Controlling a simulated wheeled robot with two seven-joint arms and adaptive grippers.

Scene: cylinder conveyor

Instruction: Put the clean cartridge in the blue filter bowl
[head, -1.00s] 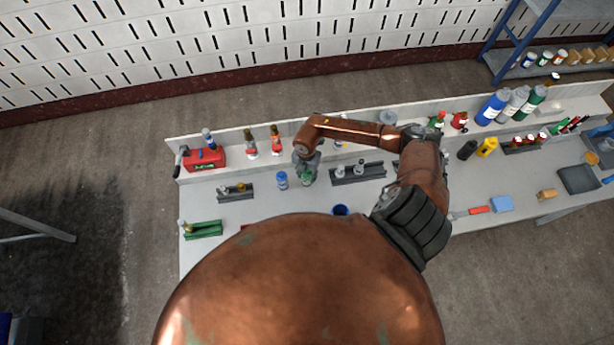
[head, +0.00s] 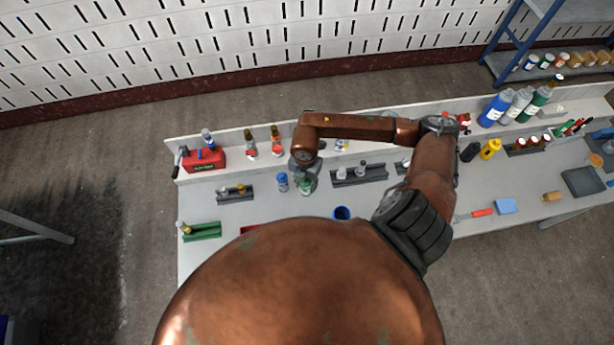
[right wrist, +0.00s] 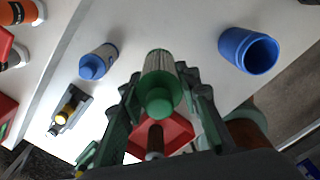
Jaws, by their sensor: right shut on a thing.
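My right gripper (head: 303,185) is shut on a pale pleated cartridge with a green end cap (right wrist: 160,88), held between the fingers in the right wrist view. In the head view the cartridge shows only as a small green patch under the gripper. The blue filter bowl (head: 341,212) stands open on the bench, right of and nearer than the gripper. It also shows at the upper right of the right wrist view (right wrist: 249,50), apart from the cartridge; its inside bottom is hidden. My left gripper is not in view.
A blue-capped canister (head: 282,182) stands just left of the gripper. A dark rack (head: 360,174) with grey-topped pieces is to the right. A red tray (right wrist: 178,136) with a brownish cylinder (right wrist: 155,139) lies below the fingers in the wrist view. A green holder (head: 203,232) is at front left.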

